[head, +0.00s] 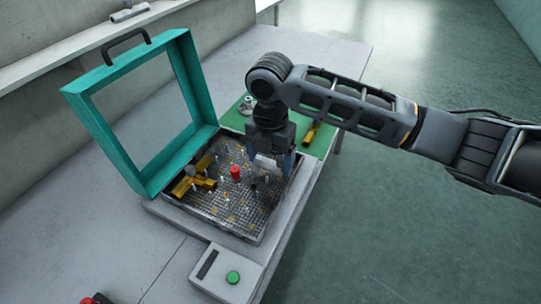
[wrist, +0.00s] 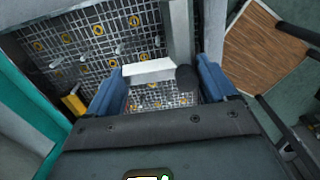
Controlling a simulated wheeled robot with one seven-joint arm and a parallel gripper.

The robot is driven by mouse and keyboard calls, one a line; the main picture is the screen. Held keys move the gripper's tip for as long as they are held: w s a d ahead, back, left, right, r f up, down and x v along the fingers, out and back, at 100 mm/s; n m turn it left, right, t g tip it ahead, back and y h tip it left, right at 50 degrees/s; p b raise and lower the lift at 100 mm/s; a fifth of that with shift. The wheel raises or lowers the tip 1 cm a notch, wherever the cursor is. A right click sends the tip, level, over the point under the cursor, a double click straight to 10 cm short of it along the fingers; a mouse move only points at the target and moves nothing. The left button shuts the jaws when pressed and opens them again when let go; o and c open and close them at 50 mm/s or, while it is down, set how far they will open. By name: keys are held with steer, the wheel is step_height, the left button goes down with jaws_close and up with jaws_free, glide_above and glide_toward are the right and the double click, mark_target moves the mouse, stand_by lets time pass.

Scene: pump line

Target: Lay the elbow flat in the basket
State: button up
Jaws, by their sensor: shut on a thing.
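My gripper (head: 270,160) is over the right part of the basket (head: 225,222), pointing down. It is shut on a light grey piece with a dark round end, which looks like the elbow (head: 266,163). In the wrist view the elbow (wrist: 148,71) lies across between the two blue fingertips (wrist: 165,85), above the mesh floor of the basket (wrist: 75,45). Its lower side is partly hidden, and I cannot tell whether it touches the mesh.
A yellow branched fitting (head: 190,184) and a red cylinder (head: 235,173) are in the basket, among upright pins. The teal framed lid (head: 112,137) stands open at left. A green mat (head: 325,142) lies behind. A green-button box (head: 228,274) stands in front.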

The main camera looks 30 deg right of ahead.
steer(key=shift+f+b, duration=0.75)
steer(key=shift+f, duration=0.6)
steer(key=o, duration=1)
steer(key=shift+c, duration=0.2)
steer(key=shift+r+b, duration=0.3)
steer(key=shift+r, duration=3.65)
